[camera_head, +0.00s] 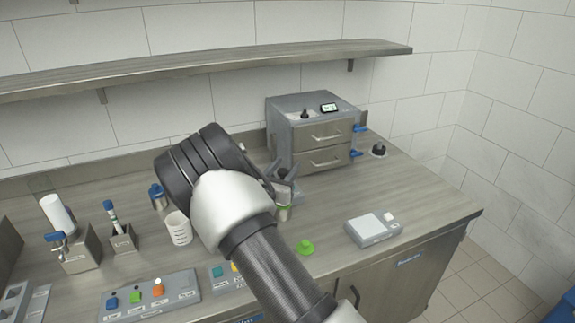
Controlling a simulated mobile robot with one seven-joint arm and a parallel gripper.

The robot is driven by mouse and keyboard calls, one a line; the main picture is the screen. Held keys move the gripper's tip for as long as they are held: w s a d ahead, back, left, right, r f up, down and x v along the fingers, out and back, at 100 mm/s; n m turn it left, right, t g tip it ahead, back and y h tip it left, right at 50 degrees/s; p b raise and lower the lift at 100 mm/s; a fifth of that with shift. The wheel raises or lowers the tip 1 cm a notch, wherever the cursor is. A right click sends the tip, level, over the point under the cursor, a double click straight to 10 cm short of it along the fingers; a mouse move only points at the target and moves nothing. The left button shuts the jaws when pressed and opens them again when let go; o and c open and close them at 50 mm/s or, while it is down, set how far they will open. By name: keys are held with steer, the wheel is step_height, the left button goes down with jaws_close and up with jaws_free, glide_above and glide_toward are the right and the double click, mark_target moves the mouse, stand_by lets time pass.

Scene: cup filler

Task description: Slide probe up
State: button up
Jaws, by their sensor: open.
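My gripper (284,178) is partly in view beyond my white and black arm, near the middle of the counter. No part is clearly recognisable as the probe. A pen-like stick with a blue and green top (110,209) stands in a small metal holder (123,240) at the left. My arm covers much of the counter's middle, so a probe there could be hidden.
A grey two-drawer unit (309,108) stands behind my gripper under a wall shelf (200,68). A white cup (179,228), a button panel (150,297), a green knob-shaped piece (306,247) and a scale-like device (372,229) occupy the counter. The right end is mostly clear.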

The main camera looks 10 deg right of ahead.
steer(key=shift+w+d, duration=0.35)
steer(key=shift+w, duration=0.2)
jaws_close()
step_height(320, 180, up, 8)
steer(key=p, duration=0.3)
steer(key=shift+f, duration=0.2)
jaws_free()
steer(key=shift+r, duration=0.1)
